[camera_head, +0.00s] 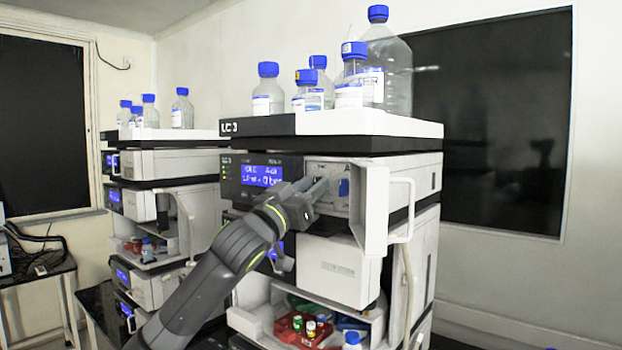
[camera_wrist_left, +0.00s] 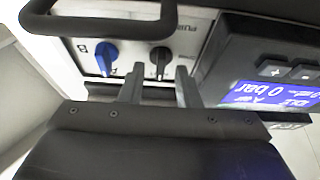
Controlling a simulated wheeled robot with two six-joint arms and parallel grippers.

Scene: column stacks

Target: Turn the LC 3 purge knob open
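The LC 3 stack (camera_head: 262,126) stands in the middle of the head view. Its pump panel (camera_head: 327,169) is exposed beside an open white door (camera_head: 372,205). In the left wrist view, seen upside down, a black knob (camera_wrist_left: 160,58) sits by the PURGE lettering, with a blue knob (camera_wrist_left: 107,55) to its left. My left gripper (camera_head: 314,188) is at the panel, fingers apart. In the wrist view its fingers (camera_wrist_left: 158,85) lie to either side of the black knob's line; whether they touch it is unclear. The gripper hides the black knob in the head view. My right gripper is out of view.
The open door and its handle (camera_head: 408,210) stand close right of my gripper. Bottles (camera_head: 388,75) stand on top of the stack. A blue display (camera_head: 262,175) is left of the panel. Another stack (camera_head: 165,165) stands further left.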

